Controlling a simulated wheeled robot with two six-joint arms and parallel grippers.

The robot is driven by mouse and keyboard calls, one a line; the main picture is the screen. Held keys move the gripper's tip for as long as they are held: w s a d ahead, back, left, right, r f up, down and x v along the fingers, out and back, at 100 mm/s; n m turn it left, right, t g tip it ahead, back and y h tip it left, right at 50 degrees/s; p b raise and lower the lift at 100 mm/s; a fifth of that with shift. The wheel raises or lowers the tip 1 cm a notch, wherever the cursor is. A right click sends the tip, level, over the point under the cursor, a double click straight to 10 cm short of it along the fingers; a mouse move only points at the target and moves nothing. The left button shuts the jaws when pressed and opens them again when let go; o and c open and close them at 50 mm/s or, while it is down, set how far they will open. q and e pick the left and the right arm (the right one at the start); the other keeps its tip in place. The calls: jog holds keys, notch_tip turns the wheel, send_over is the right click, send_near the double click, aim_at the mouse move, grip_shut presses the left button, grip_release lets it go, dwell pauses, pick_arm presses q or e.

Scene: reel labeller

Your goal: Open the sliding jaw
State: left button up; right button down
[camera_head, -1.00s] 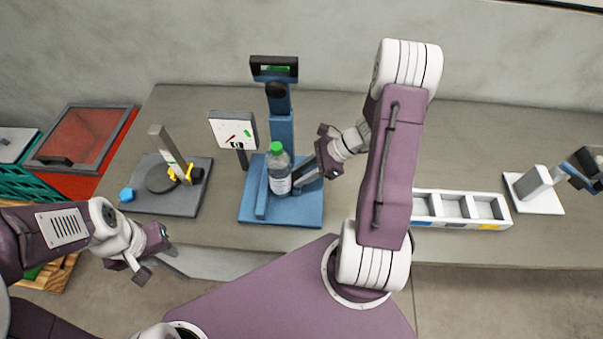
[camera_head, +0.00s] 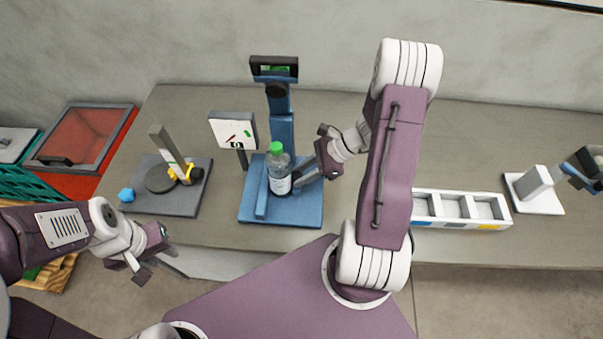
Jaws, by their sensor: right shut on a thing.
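The blue fixture (camera_head: 300,215) stands on the table, with a blue upright behind and a fixed blue jaw (camera_head: 262,200) on its left. A clear bottle (camera_head: 280,183) with a green cap stands upright on its base, between the fixed jaw and the sliding jaw (camera_head: 304,178). My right gripper (camera_head: 309,172) reaches in from the right and is shut on the sliding jaw, close beside the bottle; its fingertips are partly hidden. My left gripper (camera_head: 156,263) is open and empty in front of the table's edge, at the lower left.
A grey stand (camera_head: 175,205) with a post, yellow parts and a blue piece (camera_head: 126,195) is at the left. A small white panel (camera_head: 233,130) stands behind. A white compartment tray (camera_head: 458,222) and a white-based device (camera_head: 537,205) are at the right. The back middle table is clear.

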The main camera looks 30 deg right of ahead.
jog(key=shift+r, duration=0.1)
jog(key=shift+s+d+p, duration=0.2)
jog(key=shift+s+d, duration=0.2)
jog(key=shift+d, duration=0.3)
jog(key=shift+s+d+p, duration=0.15)
jog(key=shift+s+d, duration=0.2)
jog(key=shift+d, duration=0.3)
jog(key=c, duration=1.2)
grip_release()
jog(key=shift+o, duration=0.7)
jog(key=shift+s+d, duration=0.1)
jog(key=shift+s, duration=0.05)
jog(key=shift+d+r, duration=0.25)
jog(key=shift+r, duration=0.05)
jog(key=v, duration=0.8)
jog(key=shift+s, duration=0.15)
jog(key=shift+d, duration=0.1)
